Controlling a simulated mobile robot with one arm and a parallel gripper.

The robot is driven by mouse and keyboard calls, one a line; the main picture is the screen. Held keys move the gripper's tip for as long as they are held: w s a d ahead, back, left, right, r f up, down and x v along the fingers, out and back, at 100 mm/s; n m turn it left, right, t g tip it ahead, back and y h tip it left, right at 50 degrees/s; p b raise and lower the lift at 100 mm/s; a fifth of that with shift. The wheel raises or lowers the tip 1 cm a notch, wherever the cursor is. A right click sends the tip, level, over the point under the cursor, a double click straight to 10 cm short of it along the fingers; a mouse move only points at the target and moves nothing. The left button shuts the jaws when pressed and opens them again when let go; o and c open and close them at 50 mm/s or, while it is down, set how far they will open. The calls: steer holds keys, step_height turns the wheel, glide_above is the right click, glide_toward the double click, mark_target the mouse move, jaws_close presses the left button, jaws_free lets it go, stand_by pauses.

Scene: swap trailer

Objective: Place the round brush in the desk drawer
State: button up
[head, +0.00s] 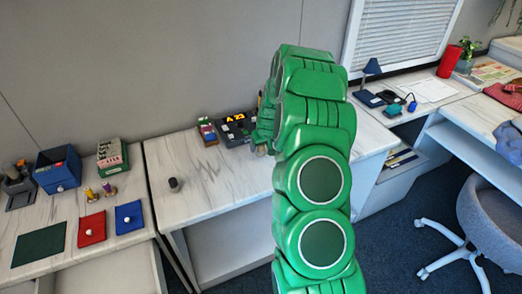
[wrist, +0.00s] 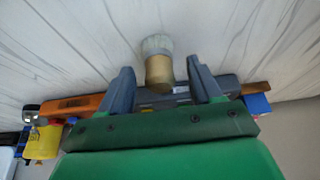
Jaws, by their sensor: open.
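The round brush (wrist: 158,62), with a gold-brown handle and a pale round bristle head, shows in the wrist view at top centre. My gripper (wrist: 160,80) is open, with one dark finger on each side of the brush's handle; small gaps show on both sides. In the head view my gripper (head: 262,138) is mostly hidden behind my green arm, above the middle desk's right part. A pale bit of what may be the brush shows just under it. An open drawer (head: 402,168) with several thin items inside shows under the right desk.
A grey chair (head: 485,215) is at right.

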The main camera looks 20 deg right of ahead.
steer(key=shift+f, duration=0.1)
jaws_close()
stand_by(0.3)
steer(key=shift+r, duration=0.65)
step_height(320, 180, up, 2)
steer(key=shift+s+r, duration=0.1)
steer(key=shift+r, duration=0.05)
steer(key=s+a+r, duration=0.3)
steer(key=s+r, duration=0.6)
steer(key=s, duration=0.4)
steer(key=shift+a+r, duration=0.2)
steer(key=shift+a, duration=0.2)
